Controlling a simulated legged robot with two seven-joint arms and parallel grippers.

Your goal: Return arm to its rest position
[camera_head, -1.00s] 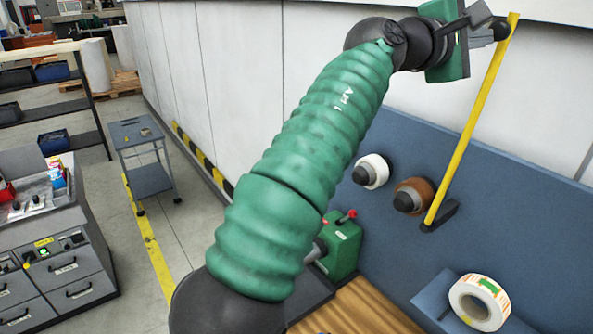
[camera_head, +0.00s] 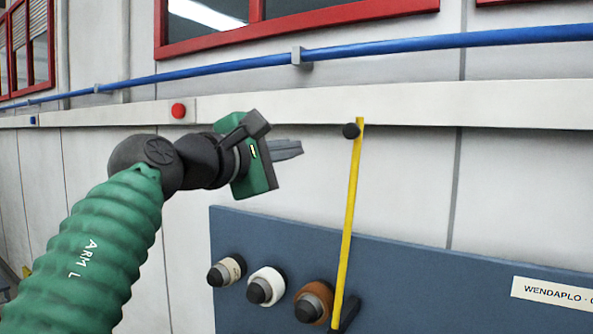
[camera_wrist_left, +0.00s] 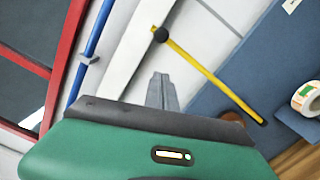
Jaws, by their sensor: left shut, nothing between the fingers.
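My left gripper (camera_head: 286,149) is raised in front of the white wall in the head view. Its fingers are together and hold nothing. They point right, toward a yellow arm (camera_head: 350,215) with a black knob (camera_head: 351,131) at its top end. The yellow arm stands nearly upright, leaning slightly, with its foot at a dark bracket low on the blue panel. The gripper is apart from the knob in the picture. In the left wrist view the shut fingers (camera_wrist_left: 162,90) show below the knob (camera_wrist_left: 160,35) and beside the yellow arm (camera_wrist_left: 210,75). My right gripper is not in view.
The blue panel (camera_head: 400,280) carries a cream roll (camera_head: 232,267), a white roll (camera_head: 268,283) and a brown roll (camera_head: 317,296) on dark-capped spindles. A blue pipe (camera_head: 400,46) and red-framed windows are above. A label roll (camera_wrist_left: 310,98) shows in the left wrist view.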

